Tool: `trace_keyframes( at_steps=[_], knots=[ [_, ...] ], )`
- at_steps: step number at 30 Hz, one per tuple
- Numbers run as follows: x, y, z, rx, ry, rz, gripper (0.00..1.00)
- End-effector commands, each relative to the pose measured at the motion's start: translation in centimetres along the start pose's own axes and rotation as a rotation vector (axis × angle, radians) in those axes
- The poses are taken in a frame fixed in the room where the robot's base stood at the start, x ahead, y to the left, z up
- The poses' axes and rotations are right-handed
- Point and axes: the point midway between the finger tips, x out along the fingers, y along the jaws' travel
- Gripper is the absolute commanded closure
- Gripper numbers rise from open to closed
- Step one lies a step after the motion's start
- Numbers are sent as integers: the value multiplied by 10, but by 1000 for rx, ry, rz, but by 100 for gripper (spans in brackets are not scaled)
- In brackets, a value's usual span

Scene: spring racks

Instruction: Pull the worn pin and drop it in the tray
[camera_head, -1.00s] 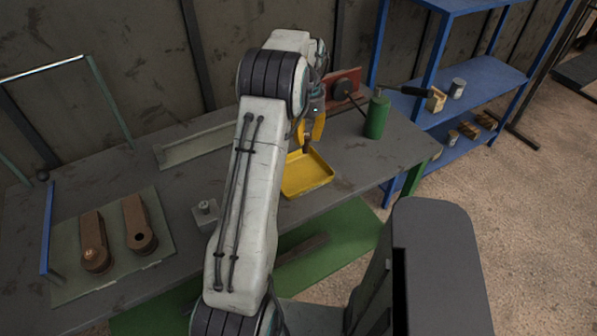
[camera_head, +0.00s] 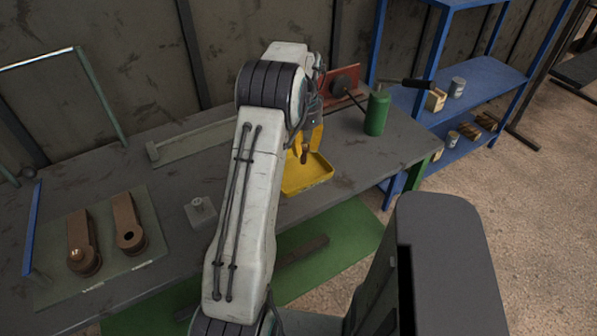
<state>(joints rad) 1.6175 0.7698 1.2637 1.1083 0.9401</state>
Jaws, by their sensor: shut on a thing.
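My gripper (camera_head: 308,145) has yellow fingers and is at the far end of my arm, partly hidden behind it. It is shut on a small brown pin (camera_head: 304,156), which hangs above the yellow tray (camera_head: 318,180). The pin appears to be over the back part of the tray, apart from its floor as far as I can tell. On the left of the bench, one brown link (camera_head: 125,218) has an empty dark hole. The other brown link (camera_head: 77,228) has a shiny copper-coloured pin (camera_head: 78,255) in its end.
A grey block with a knob (camera_head: 200,212) stands on the bench left of my arm. A green cylinder (camera_head: 377,112) and a red block with a dark round part (camera_head: 344,82) are right of the tray. A blue shelf (camera_head: 472,85) stands at the right.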

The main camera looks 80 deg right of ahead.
Motion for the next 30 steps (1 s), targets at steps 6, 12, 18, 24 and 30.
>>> trace_keyframes(
  at_steps=[6,12,18,24,30],
  knots=[
    [0,0,0,0,1,-1,100],
    [0,0,0,0,1,-1,55],
    [0,0,0,0,0,0,46],
    [-2,0,0,0,0,0,46],
    [-22,-1,-1,0,3,-3,46]
  ],
)
